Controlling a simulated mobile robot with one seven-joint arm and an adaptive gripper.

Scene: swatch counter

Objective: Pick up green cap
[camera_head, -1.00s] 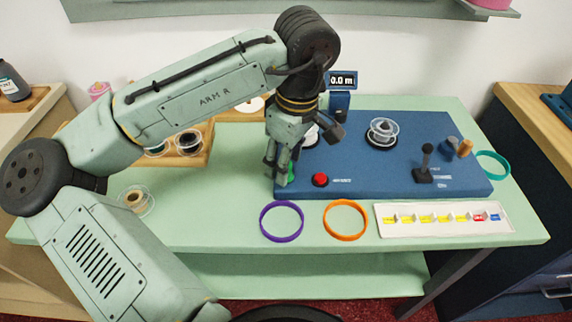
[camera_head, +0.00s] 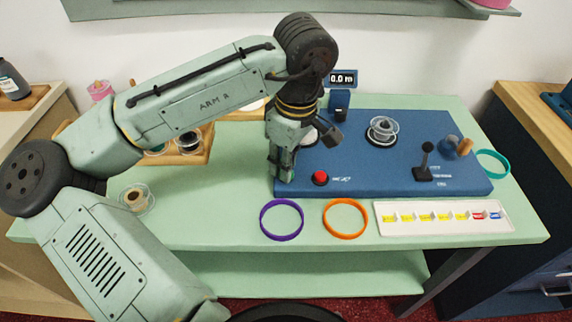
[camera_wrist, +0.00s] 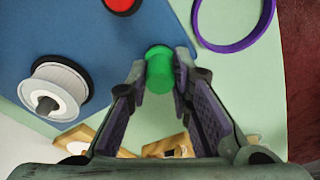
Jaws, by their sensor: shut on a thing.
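The green cap (camera_wrist: 159,72) shows in the wrist view as a short green cylinder with a wider rim, between the fingertips of my gripper (camera_wrist: 160,80). Both fingers touch its sides, so my gripper is shut on it. In the head view my gripper (camera_head: 283,172) points down at the left edge of the blue machine base (camera_head: 350,165). The cap is hidden behind the fingers there. I cannot tell whether the cap still rests on the surface.
A purple ring (camera_head: 282,220) and an orange ring (camera_head: 345,219) lie at the table's front. A red button (camera_head: 320,178) and a black lever (camera_head: 424,165) stand on the base. A wooden tray of spools (camera_head: 200,155) is left. A white strip tray (camera_head: 445,228) lies right.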

